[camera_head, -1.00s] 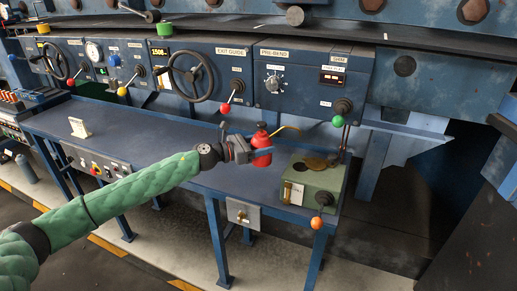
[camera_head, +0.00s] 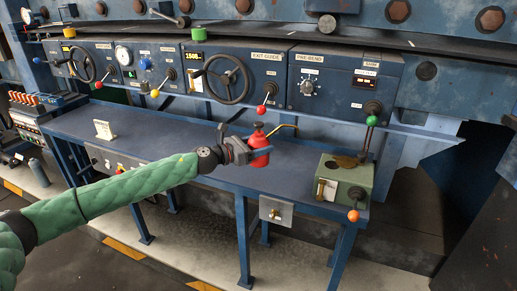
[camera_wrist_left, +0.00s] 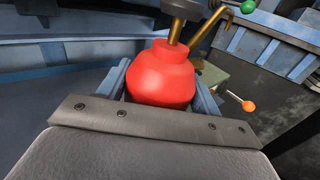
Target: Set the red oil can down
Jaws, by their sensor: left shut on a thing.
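The red oil can (camera_head: 259,152) has a dark top and a thin brass spout pointing right. My left gripper (camera_head: 262,154) is shut on it, with a finger on each side of its body. The can is upright in the head view, over the blue bench (camera_head: 200,130); I cannot tell whether its base touches the bench top. In the left wrist view the can (camera_wrist_left: 162,75) fills the middle between the fingers, and its base is hidden. My right gripper is in neither view.
A green box (camera_head: 345,180) with an orange-knobbed lever stands on the bench's right end. A small cream block (camera_head: 104,130) stands at the left. Control panels with handwheels (camera_head: 226,78) line the back. The bench middle is clear.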

